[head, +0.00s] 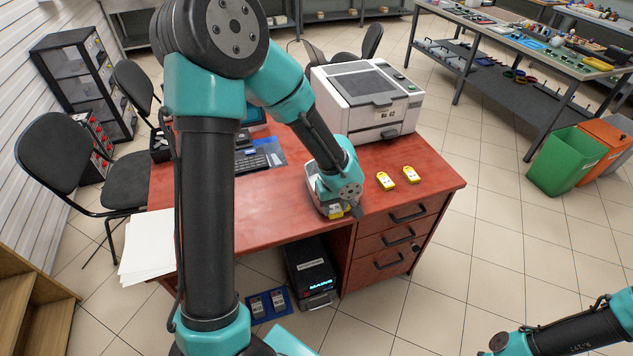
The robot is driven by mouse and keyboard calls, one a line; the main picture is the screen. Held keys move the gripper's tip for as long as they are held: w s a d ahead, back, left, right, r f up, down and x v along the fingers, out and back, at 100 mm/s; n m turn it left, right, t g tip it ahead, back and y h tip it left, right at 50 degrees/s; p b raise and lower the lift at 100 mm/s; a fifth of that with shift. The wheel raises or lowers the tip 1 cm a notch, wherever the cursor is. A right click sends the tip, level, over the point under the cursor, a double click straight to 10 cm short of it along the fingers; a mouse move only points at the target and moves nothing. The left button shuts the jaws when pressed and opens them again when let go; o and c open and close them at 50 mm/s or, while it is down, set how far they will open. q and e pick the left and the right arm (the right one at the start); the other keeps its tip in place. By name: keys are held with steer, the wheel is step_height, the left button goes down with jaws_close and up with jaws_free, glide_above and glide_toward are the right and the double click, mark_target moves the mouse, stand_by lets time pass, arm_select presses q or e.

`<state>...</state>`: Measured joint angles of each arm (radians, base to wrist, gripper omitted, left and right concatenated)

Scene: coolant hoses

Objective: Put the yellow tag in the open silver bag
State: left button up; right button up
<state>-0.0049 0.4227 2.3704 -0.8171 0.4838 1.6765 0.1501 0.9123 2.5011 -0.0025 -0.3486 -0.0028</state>
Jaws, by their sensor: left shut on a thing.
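My left gripper (345,212) is low over the front of the red desk, shut, with a small yellow piece (336,211) at its fingertips that looks like a yellow tag. A silver-grey thing (316,190), perhaps the silver bag, shows right beside and partly behind the gripper. The arm covers much of it, so its opening is hidden and I cannot tell whether the tag is inside it or above it. Two more yellow tags, a left one (385,181) and a right one (411,175), lie on the desk to the right. My right gripper is out of view.
A white printer (366,98) stands at the back of the red desk (270,212). A black keyboard (258,160) lies behind my left arm. White paper (147,246) overhangs the desk's left edge. The desk top is clear at the front left. A black box (311,270) stands below.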

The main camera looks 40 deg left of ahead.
arm_select(q)
steer(key=w+a, duration=0.2)
steer(key=w, duration=0.2)
steer(key=w+a+f, duration=0.1)
steer(key=w+a, duration=0.2)
steer(key=w, duration=0.1)
steer(key=w+a, duration=0.2)
steer(key=w, duration=0.3)
steer(key=shift+a+f, duration=0.2)
steer(key=shift+a, duration=0.2)
steer(key=shift+w, duration=0.1)
steer(key=shift+w+a, duration=0.2)
steer(key=shift+w, duration=0.05)
steer(key=shift+f, duration=1.8)
steer(key=shift+f, duration=0.1)
steer(key=o, duration=1)
